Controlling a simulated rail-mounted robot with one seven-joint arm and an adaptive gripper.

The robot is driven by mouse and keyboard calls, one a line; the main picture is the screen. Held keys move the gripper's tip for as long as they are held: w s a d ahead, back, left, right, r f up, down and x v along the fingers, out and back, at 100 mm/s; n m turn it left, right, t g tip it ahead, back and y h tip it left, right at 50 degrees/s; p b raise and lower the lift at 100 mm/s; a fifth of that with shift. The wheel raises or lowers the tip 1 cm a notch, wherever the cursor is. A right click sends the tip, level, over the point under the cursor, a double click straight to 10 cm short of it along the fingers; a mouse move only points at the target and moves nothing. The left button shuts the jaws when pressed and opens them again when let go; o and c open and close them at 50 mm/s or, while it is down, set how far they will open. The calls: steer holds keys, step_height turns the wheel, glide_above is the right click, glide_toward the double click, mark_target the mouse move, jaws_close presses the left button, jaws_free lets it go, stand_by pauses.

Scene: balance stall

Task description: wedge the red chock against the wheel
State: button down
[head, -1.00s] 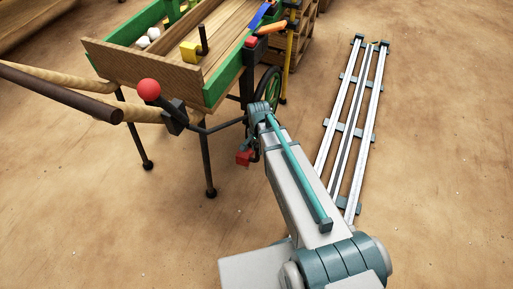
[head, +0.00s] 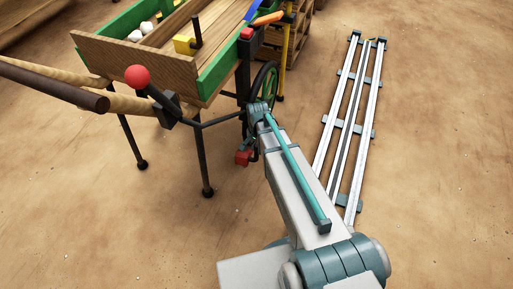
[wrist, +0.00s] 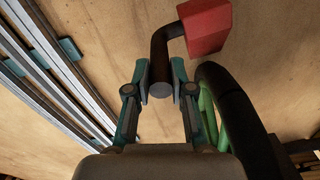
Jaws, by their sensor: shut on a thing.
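The red chock (head: 243,157) has a dark bent handle (wrist: 163,48). My gripper (wrist: 160,76) is shut on that handle, and the red block (wrist: 206,27) sticks out beyond the fingers at upper right in the wrist view. In the head view the chock hangs beside the end of my arm, below and left of the wheel (head: 273,82); the fingers are mostly hidden there. The wheel has a black tyre and green spokes and stands right of my gripper in the wrist view (wrist: 238,110). A gap shows between block and tyre in the picture; I cannot tell their depth.
The wooden cart (head: 130,57) with green sides and dark legs stands at upper left. A red-knobbed lever (head: 137,77) and wooden shafts (head: 75,78) jut from it. Silver rails (head: 347,125) lie to the right. The floor around the front leg is clear.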

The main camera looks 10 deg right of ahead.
steer(key=w+d+f+b, duration=0.1)
steer(key=w+d+f, duration=0.2)
steer(key=f, duration=0.3)
steer(key=shift+w+d+f, duration=0.25)
steer(key=shift+w+f, duration=0.15)
steer(key=shift+w, duration=0.45)
stand_by(0.3)
steer(key=shift+w+d+r+m+p, duration=0.1)
steer(key=shift+w+d+m+p, duration=0.3)
steer(key=shift+w+m, duration=0.35)
stand_by(0.9)
steer(key=shift+w+d+f, duration=0.1)
steer(key=shift+w+f, duration=0.2)
steer(key=shift+f, duration=0.1)
stand_by(0.4)
steer(key=c, duration=0.9)
jaws_free()
steer(key=shift+c, duration=0.2)
